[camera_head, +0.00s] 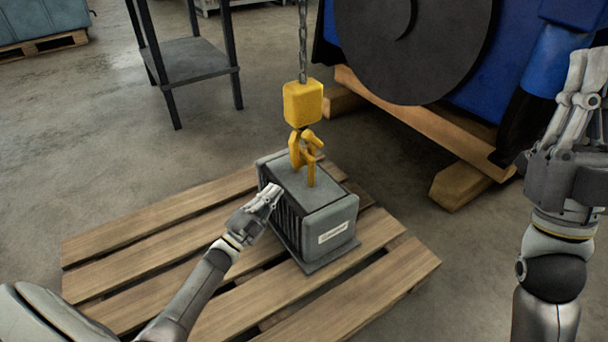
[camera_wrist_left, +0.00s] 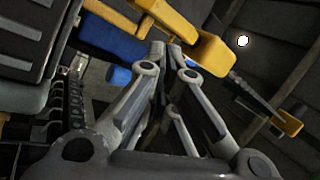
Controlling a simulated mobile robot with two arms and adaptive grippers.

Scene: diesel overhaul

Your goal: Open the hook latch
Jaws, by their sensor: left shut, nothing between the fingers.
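The yellow hook (camera_head: 296,152) hangs below a yellow block (camera_head: 303,104) on a chain, just over the grey ribbed unit (camera_head: 330,215). A yellow piece (camera_head: 311,172) on its right reaches down to the unit's top; I cannot tell the latch clearly from the hook. My left gripper (camera_head: 275,190) is shut and empty at the unit's left upper edge, below and left of the hook. In the left wrist view its fingertips (camera_wrist_left: 168,46) meet close to yellow hook parts (camera_wrist_left: 205,45); contact cannot be told. My right gripper (camera_head: 590,55) is raised at the right edge, partly cut off.
The unit stands on a wooden pallet (camera_head: 165,218). A large blue machine with a dark disc (camera_head: 415,45) stands behind right on timber (camera_head: 460,187). A dark metal stand (camera_head: 192,62) is behind left. The floor left of the pallet is clear.

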